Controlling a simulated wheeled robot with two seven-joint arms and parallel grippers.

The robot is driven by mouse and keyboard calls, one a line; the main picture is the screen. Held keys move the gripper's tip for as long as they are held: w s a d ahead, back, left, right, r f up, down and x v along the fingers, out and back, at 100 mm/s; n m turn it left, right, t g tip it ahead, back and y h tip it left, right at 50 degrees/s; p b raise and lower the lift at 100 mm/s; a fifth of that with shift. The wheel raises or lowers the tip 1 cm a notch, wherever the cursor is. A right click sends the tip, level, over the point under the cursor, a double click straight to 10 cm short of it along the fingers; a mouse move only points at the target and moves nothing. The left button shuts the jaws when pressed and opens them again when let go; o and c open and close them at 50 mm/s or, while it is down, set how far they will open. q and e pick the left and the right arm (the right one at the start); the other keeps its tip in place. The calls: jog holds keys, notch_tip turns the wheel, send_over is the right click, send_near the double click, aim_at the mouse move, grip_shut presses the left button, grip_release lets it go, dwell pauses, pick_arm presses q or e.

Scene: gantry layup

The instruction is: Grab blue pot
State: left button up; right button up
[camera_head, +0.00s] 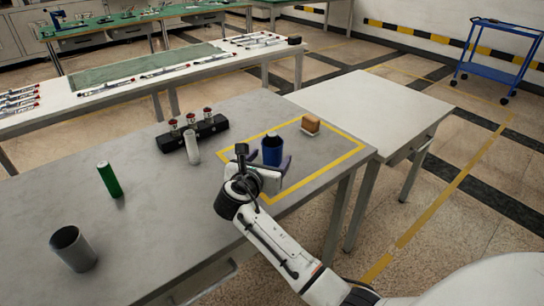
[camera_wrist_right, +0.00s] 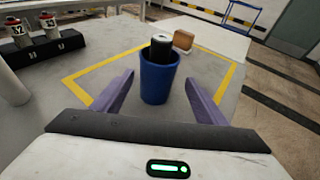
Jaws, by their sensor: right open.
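The blue pot (camera_head: 272,151) stands upright on the grey table inside the yellow-outlined rectangle. In the right wrist view the blue pot (camera_wrist_right: 159,80) is between the two finger lines, a little beyond the fingertips, and a dark cylinder with a light top (camera_wrist_right: 161,46) stands up in or just behind it. My right gripper (camera_head: 270,165) is open, its purple fingers on either side of the near part of the pot. In the wrist view my right gripper (camera_wrist_right: 158,85) holds nothing. My left gripper is not in view.
A brown block (camera_head: 310,124) sits behind the pot. A black rack (camera_head: 192,131) with red-topped items and a white cylinder (camera_head: 193,147) stand to the left. A green can (camera_head: 109,180) and grey cup (camera_head: 73,249) are farther left. A white table (camera_head: 370,103) adjoins at right.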

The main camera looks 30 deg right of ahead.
aim_at(269, 155)
jog(key=x, duration=0.4)
jog(key=shift+w+r, duration=0.15)
jog(key=shift+w, duration=0.25)
jog(key=c, duration=1.1)
